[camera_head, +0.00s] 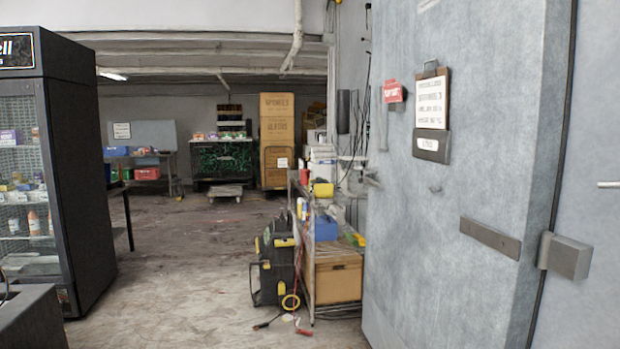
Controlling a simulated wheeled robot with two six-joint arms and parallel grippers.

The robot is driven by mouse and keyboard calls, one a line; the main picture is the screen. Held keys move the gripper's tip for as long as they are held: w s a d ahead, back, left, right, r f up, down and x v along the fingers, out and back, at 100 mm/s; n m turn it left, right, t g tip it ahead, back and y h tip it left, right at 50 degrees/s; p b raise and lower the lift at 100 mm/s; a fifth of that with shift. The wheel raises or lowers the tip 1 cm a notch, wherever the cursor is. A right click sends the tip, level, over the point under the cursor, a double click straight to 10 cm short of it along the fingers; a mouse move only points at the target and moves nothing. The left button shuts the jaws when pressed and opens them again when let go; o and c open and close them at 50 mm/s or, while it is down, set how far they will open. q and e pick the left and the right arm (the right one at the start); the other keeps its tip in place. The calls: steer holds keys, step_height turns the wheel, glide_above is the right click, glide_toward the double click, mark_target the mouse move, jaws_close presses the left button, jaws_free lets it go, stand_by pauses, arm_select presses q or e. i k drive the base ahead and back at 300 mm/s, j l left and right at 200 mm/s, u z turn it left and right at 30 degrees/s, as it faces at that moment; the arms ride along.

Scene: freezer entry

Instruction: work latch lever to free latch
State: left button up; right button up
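A large grey freezer door (460,190) fills the right side. A flat metal bar (490,237) is fixed across it, and a grey metal block (568,257) sits just right of the door's dark edge seam. I cannot tell whether these are hinge or latch parts. A small dark fitting (372,180) sticks out at the door's left edge; it may be the latch lever, but it is too small to tell its position. A pale rod (608,184) shows at the far right edge. Neither of my grippers is in view.
A black display fridge (75,170) stands at left. A dark box-like surface (30,320) fills the bottom left corner. A cluttered shelf cart (320,250) and a black-yellow machine (274,262) stand left of the door. The floor (180,280) between is mostly clear.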

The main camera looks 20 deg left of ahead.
mark_target(366, 176)
steer(key=i+j, duration=0.45)
steer(key=i+j+u, duration=0.1)
steer(key=i+j, duration=0.35)
steer(key=i, duration=0.15)
steer(key=i+j+u, duration=0.1)
steer(key=i+j, duration=0.3)
steer(key=i, duration=0.15)
